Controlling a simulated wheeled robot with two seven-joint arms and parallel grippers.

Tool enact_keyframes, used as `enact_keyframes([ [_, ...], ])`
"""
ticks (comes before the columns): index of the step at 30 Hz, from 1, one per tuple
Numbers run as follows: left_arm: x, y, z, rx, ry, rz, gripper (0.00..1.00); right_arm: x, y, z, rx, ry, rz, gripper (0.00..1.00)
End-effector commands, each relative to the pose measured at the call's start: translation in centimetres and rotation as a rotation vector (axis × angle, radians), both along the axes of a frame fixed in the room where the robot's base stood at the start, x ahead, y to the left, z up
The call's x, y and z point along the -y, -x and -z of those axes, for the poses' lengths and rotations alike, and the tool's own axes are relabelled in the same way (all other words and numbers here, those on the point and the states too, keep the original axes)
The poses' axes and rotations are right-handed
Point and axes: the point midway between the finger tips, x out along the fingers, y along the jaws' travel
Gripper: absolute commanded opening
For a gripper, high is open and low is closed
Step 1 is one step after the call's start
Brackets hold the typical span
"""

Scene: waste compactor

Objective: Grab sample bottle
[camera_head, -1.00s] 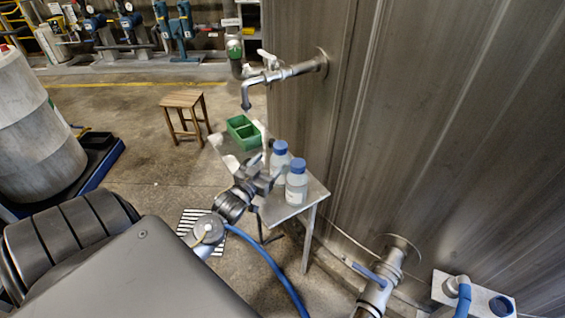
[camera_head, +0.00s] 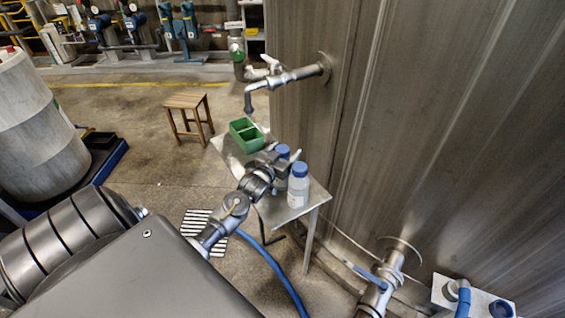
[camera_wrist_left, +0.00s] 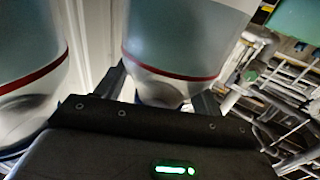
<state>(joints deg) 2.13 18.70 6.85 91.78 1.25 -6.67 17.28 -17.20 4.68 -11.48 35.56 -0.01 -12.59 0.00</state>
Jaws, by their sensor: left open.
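Two clear sample bottles with blue caps stand close together on a small metal table (camera_head: 314,192). The nearer bottle (camera_head: 298,190) shows almost whole in the head view. The farther bottle (camera_head: 282,152) is mostly hidden behind my left gripper (camera_head: 284,163). In the left wrist view, one bottle (camera_wrist_left: 180,50) with a red line lies straight ahead, its narrowing end between the two open fingers (camera_wrist_left: 160,95). The other bottle (camera_wrist_left: 28,50) is close on the left, outside the fingers. Whether a finger touches glass cannot be told. My right gripper is not in view.
A wooden stool (camera_head: 186,103) stands beyond, and a valve pipe (camera_head: 385,275) is at the lower right.

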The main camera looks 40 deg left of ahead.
Motion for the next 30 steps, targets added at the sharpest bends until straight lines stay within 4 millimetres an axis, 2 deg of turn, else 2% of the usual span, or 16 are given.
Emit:
enact_keyframes([
  [5, 0.01, 0.01, 0.03, 0.000, 0.000, 0.000, 0.68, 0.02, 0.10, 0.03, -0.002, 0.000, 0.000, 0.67],
  [18, 0.00, 0.04, 0.04, -0.001, -0.001, 0.000, 0.10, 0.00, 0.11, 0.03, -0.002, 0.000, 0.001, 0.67],
  [21, 0.00, 0.05, 0.04, -0.001, -0.001, 0.000, 0.00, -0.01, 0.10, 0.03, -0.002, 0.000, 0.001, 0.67],
  [30, -0.04, 0.02, -0.16, 0.003, -0.001, 0.000, 0.00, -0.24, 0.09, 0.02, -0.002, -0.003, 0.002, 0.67],
])
